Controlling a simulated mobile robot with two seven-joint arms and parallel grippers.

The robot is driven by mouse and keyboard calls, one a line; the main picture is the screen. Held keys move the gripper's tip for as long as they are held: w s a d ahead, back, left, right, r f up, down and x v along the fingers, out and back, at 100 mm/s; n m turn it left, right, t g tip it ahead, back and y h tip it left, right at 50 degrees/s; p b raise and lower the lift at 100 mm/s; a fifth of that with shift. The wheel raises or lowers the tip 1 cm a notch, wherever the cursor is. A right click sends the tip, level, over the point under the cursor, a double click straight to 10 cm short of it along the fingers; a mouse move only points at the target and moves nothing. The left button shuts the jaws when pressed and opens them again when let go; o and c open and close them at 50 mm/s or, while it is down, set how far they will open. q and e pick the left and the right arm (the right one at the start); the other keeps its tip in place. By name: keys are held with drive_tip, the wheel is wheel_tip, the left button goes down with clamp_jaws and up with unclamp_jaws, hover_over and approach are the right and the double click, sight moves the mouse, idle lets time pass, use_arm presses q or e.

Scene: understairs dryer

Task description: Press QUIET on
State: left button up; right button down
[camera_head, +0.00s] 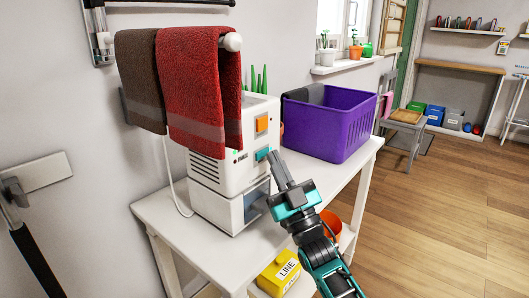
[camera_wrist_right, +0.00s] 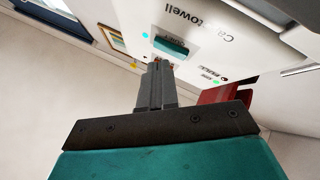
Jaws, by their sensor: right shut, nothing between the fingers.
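The white machine (camera_head: 232,145) stands on a white table, with an orange switch (camera_head: 261,124) above a teal switch (camera_head: 263,154) on its front. In the right wrist view the teal switch (camera_wrist_right: 171,45) has dark lettering too small to read surely. A small bright cyan dot (camera_wrist_right: 145,35) shows beside it. My right gripper (camera_head: 275,155) is shut and empty, its fingertips right at the teal switch. In the right wrist view the fingertips (camera_wrist_right: 157,63) also lie close by its edge; I cannot tell whether they touch. My left gripper is not in view.
A red towel (camera_head: 200,85) and a brown towel (camera_head: 140,75) hang on a rail partly before the machine. A purple basket (camera_head: 325,125) stands close right of it. A yellow container (camera_head: 280,274) and an orange pot (camera_head: 330,224) are lower down. Floor to the right is open.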

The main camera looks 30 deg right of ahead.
drive_tip(key=shift+s, duration=0.15)
drive_tip(key=s+d+p, duration=0.2)
drive_tip(key=s, duration=0.3)
drive_tip(key=shift+s+d, duration=0.2)
drive_tip(key=shift+s, duration=0.05)
idle(0.5)
